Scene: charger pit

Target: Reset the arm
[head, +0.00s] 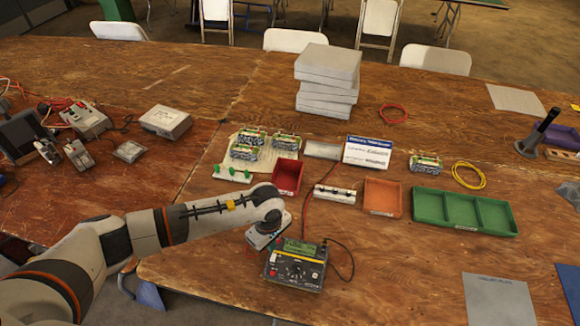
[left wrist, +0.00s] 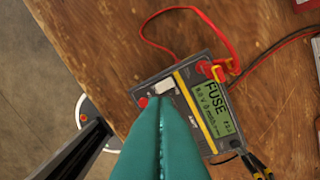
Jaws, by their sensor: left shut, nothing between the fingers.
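My left arm reaches in from the left in the head view. Its gripper (head: 262,238) is over the upper left of a multimeter (head: 296,265) near the table's front edge. In the left wrist view the teal fingers (left wrist: 162,105) are shut and empty, their tips in front of the meter (left wrist: 188,112) by a pale switch or button. Whether they touch it I cannot tell. The meter's green display reads "FUSE", and red and black leads are plugged into it. My right gripper is not in view.
Behind the meter stand a red tray (head: 287,178), an orange tray (head: 382,197), a white probe strip (head: 334,195) and a green compartment tray (head: 465,211). Several battery packs (head: 246,152) lie further back.

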